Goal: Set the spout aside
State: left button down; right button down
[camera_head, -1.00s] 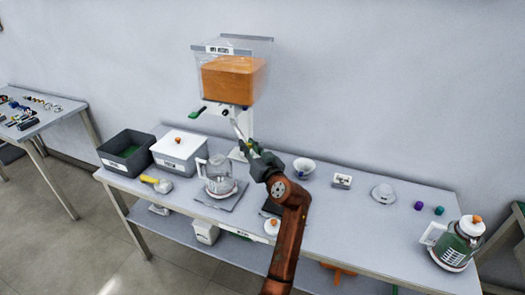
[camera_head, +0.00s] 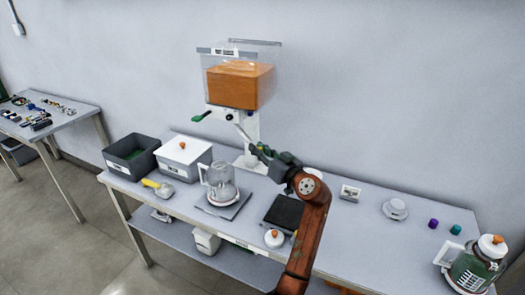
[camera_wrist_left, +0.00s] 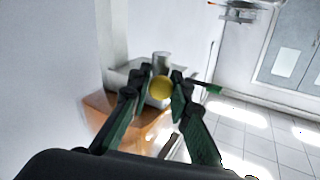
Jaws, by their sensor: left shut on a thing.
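The spout (camera_head: 243,132) is a thin pale grey tube in the head view, slanting below the front of the dispenser (camera_head: 238,88), a clear hopper with orange contents. My left gripper (camera_head: 260,150) is shut on its lower end. In the left wrist view, a round yellow end (camera_wrist_left: 161,88) sits between the fingers of my left gripper (camera_wrist_left: 158,90), with a grey cylinder beyond it. I cannot tell whether the spout's upper end touches the dispenser. My right gripper is not in view.
A glass carafe (camera_head: 221,183) stands on a grey plate left of my arm. A black pad (camera_head: 284,211) and an orange-knobbed white lid (camera_head: 274,238) lie near the arm. Grey and white bins (camera_head: 184,156) stand left. The table (camera_head: 355,235) has free room right of the arm.

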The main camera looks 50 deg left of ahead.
pick_arm(q)
jog(key=shift+r, duration=0.15)
jog(key=c, duration=2)
grip_release()
jog(key=shift+a, duration=0.1)
jog(key=shift+o, duration=1.2)
jog(key=d, duration=1.2)
jog(key=shift+s, duration=0.25)
jog(key=shift+d, duration=0.1)
